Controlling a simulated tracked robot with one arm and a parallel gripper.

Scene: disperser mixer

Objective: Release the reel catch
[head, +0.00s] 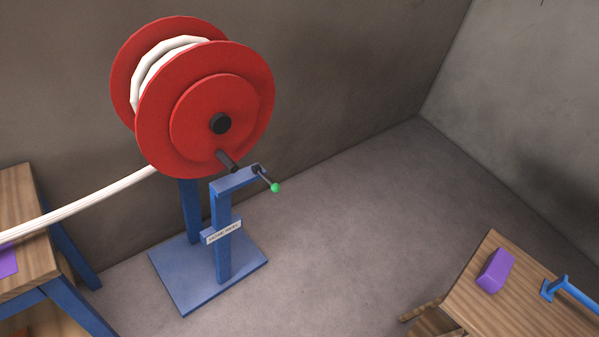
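A red hose reel (215,108) wound with white hose (158,68) stands on a blue stand (222,240) in the head view, left of the middle. A dark pin (228,161) sticks out low on the reel's face. Beside it, at the end of the stand's blue bracket (236,180), is a thin dark lever with a green ball tip (275,187). The lever slants down to the right. A small white label (223,232) is on the stand; its text is too small to read surely. My gripper is not in view.
A wooden table (20,215) with blue legs is at the left edge, and the white hose runs over it. A wooden table (520,310) at lower right bears a purple block (495,270) and a blue tool (570,290). The grey floor between is clear.

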